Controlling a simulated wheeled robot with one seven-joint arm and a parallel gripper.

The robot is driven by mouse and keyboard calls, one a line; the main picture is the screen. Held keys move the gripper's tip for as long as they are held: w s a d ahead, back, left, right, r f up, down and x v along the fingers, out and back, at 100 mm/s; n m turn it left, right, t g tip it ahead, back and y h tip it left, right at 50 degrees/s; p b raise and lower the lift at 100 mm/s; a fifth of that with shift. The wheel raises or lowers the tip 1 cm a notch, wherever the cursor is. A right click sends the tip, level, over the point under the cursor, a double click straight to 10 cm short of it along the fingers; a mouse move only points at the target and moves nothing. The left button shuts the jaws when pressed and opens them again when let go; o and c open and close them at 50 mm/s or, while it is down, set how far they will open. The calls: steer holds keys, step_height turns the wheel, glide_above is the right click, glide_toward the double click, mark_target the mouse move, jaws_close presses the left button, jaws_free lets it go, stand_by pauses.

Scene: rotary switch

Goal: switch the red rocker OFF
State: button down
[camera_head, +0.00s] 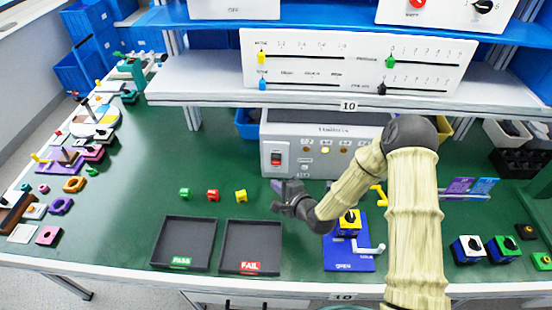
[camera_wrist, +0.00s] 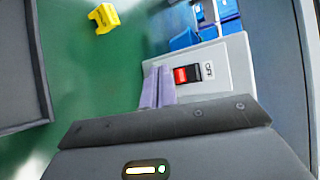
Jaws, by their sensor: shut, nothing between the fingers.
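The red rocker (camera_head: 276,159) is set in the left part of the front panel of a light grey box (camera_head: 315,172) at the back of the green bench. In the wrist view the rocker (camera_wrist: 187,74) shows red and black beside a small printed label (camera_wrist: 209,70). My gripper (camera_head: 277,186) is in front of and just below the rocker. In the wrist view its purple fingers (camera_wrist: 158,86) are together, with nothing between them, and their tips are close to the rocker's panel. I cannot tell whether they touch it.
Black PASS (camera_head: 183,222) and FAIL (camera_head: 251,228) trays lie at the front. A shelf (camera_head: 215,91) overhangs the box. A blue base (camera_head: 345,262) with a crank lies under my arm.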

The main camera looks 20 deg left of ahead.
mark_target(272, 161)
steer(key=w+a, duration=0.1)
steer(key=w, duration=0.5)
steer(key=shift+w+a+r, duration=0.2)
steer(key=shift+a+r, duration=0.05)
steer(key=shift+r, duration=0.2)
stand_by(1.6)
steer(key=shift+w+r, duration=0.1)
steer(key=shift+w, duration=0.3)
steer(key=shift+w+a, duration=0.2)
steer(key=shift+w, duration=0.05)
stand_by(0.7)
steer(key=shift+s, duration=0.15)
steer(key=shift+s+d, duration=0.2)
steer(key=shift+s, duration=0.35)
steer(key=shift+s, duration=0.15)
steer(key=s, duration=0.3)
steer(key=s+d, duration=0.1)
steer(key=shift+s+d+f+b, duration=0.1)
steer(key=shift+s+f+b, duration=0.2)
steer(key=shift+f+b, duration=0.1)
